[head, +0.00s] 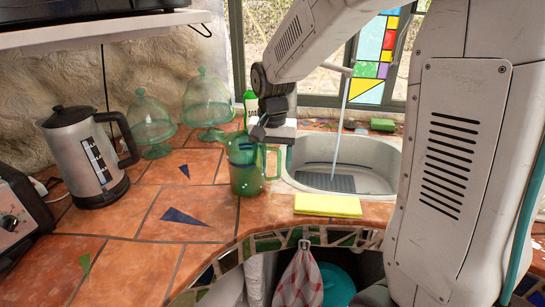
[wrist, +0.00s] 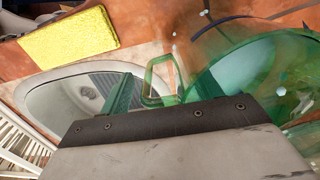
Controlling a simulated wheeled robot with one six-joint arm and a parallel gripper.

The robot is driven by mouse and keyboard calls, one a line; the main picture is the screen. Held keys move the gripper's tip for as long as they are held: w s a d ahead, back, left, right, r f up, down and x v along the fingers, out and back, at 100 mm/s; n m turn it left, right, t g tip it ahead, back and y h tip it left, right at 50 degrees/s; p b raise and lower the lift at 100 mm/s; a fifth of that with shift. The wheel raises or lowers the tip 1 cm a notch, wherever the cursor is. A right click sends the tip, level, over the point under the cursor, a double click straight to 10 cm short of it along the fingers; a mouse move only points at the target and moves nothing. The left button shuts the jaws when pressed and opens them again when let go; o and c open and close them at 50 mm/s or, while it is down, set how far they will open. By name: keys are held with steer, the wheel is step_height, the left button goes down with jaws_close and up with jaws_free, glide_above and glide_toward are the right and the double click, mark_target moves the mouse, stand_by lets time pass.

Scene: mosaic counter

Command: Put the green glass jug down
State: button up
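The green glass jug (head: 246,178) stands upright at the counter's edge, left of the sink. Its base appears to meet the tiles, but I cannot tell whether it bears its full weight. Its handle points right. My gripper (head: 268,135) is at the jug's rim, over the handle side. In the wrist view, the jug's wide mouth (wrist: 262,75) is at the right and its handle loop (wrist: 152,78) shows in front of my gripper (wrist: 160,90), between the fingers. Glass and the gripper body hide any contact, so I cannot tell whether the fingers grip the handle.
A yellow sponge (head: 328,206) lies in front of the sink (head: 375,155). A kettle (head: 85,160) and glass domes (head: 150,122) (head: 207,100) stand left and behind. A green bottle (head: 250,105) is behind the jug. Orange tiles left of the jug are clear.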

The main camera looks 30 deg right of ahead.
step_height(320, 180, up, 12)
steer(key=s+a+f+n+t, duration=0.1)
steer(key=s+n, duration=0.6)
steer(key=s, duration=1.8)
steer(key=shift+s+a+f, duration=0.4)
steer(key=shift+a+f, duration=0.3)
steer(key=shift+f, duration=0.15)
